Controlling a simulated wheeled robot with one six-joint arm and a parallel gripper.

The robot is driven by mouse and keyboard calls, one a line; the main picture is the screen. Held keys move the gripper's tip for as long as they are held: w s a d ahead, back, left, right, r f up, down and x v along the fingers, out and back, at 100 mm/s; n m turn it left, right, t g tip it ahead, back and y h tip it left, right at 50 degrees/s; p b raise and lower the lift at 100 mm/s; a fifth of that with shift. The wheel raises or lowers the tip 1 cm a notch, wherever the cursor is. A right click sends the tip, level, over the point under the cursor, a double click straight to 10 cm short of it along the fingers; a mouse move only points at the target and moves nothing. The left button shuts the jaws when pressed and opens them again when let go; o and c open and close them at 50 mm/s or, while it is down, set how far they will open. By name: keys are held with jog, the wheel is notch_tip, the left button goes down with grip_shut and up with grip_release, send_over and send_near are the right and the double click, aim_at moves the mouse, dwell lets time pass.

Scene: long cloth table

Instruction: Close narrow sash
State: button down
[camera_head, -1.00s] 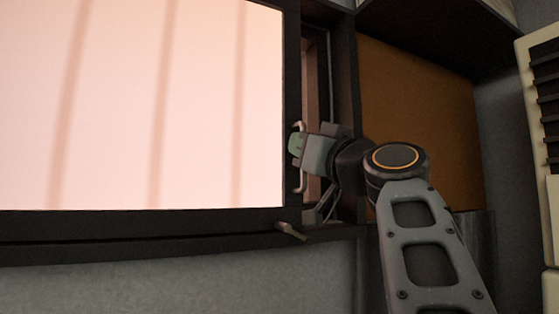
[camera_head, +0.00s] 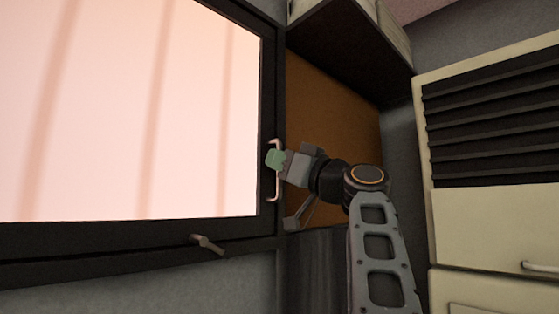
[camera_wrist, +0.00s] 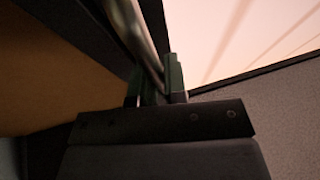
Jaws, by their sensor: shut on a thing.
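The window sash has a dark frame (camera_head: 272,105) around a bright pinkish pane (camera_head: 130,115) and fills the left of the head view. A pale bar handle (camera_head: 276,192) stands upright on its right edge. My gripper (camera_head: 274,159), with green fingertips, is shut around the middle of this handle, reaching it from the right. In the wrist view, the handle bar (camera_wrist: 136,32) runs down between the two finger pads (camera_wrist: 158,88). The right jamb and recess are not visible; I cannot tell how wide any gap is.
A small lever (camera_head: 207,243) sticks out on the lower frame. Right of the sash are an orange-brown panel (camera_head: 335,115), an overhead shelf (camera_head: 352,45) and a pale cabinet with dark louvres (camera_head: 490,130). Grey wall lies below the window.

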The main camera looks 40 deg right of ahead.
jog(key=c, duration=1.6)
grip_release()
jog(key=o, duration=0.3)
jog(key=shift+d, duration=0.3)
jog(key=shift+o, duration=0.6)
jog(key=shift+a, duration=0.2)
